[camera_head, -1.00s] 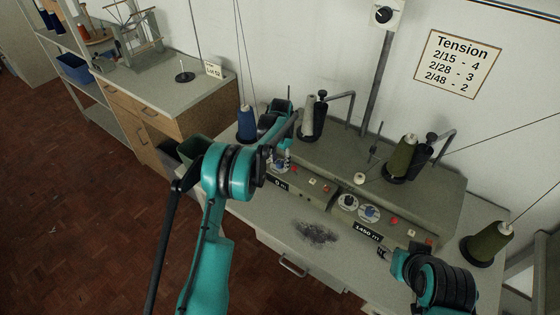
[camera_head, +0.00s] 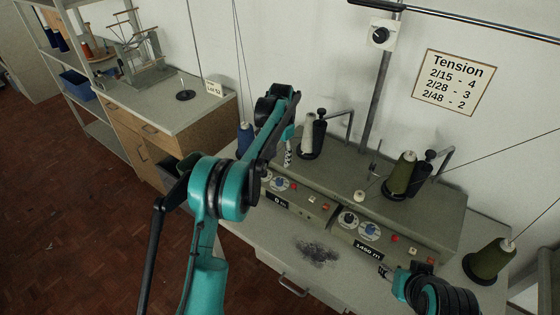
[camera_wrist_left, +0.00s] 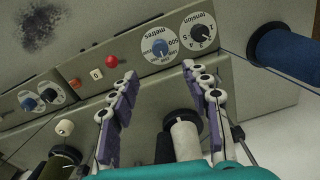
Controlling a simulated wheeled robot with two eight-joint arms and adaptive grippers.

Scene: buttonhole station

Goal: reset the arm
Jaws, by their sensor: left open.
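My left arm comes in from the lower left of the head view and bends over the winding machine.
The grey machine (camera_head: 420,215) carries a cream cone (camera_head: 307,133) and an olive cone (camera_head: 400,172). A blue cone (camera_head: 245,138) stands behind my left arm, and another olive cone (camera_head: 489,260) at the right. Grey fluff (camera_head: 316,251) lies on the table. Open floor is at left.

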